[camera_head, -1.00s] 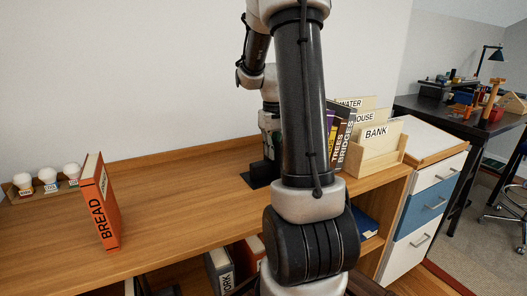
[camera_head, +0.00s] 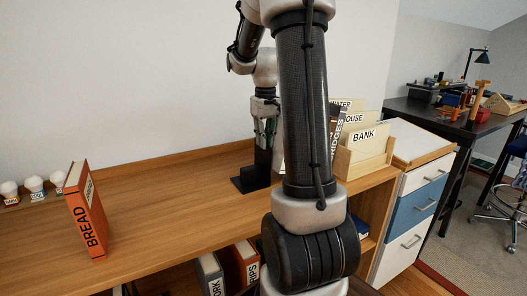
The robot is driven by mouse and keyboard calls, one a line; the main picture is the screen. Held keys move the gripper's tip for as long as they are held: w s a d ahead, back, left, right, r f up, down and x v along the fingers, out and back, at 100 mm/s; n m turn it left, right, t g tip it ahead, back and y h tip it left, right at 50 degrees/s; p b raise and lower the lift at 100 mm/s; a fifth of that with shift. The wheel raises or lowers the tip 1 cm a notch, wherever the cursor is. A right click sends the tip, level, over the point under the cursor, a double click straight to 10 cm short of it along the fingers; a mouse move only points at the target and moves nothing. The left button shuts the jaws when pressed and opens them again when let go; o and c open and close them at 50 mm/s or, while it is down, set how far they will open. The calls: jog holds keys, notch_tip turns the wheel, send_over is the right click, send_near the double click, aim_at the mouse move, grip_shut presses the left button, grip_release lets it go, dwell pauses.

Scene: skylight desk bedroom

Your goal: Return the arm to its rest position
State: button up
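My arm rises through the middle of the view and bends over at the top. My gripper (camera_head: 265,140) points down just above a black bookend (camera_head: 247,183) on the wooden shelf top. The gripper is partly behind my own forearm, and its fingers are small and dark against the bookend. I cannot tell whether they are open or shut, or whether they touch the bookend.
An orange BREAD book (camera_head: 86,215) stands upright at the left, near several white bulb-like items (camera_head: 34,184). A wooden file box (camera_head: 365,160) and upright books stand right of my arm. The shelf top (camera_head: 165,205) is clear between the BREAD book and the bookend.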

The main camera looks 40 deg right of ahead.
jog(key=s+a+r+n+t, duration=0.1)
jog(key=s+a+r+t, duration=0.1)
jog(key=s+a+r, duration=0.55)
jog(key=s+a+f+n+t, duration=0.1)
jog(key=s+a+t, duration=0.1)
jog(key=s+a, duration=0.7)
jog(key=shift+s+a, duration=0.25)
jog(key=shift+s, duration=0.25)
dwell(0.5)
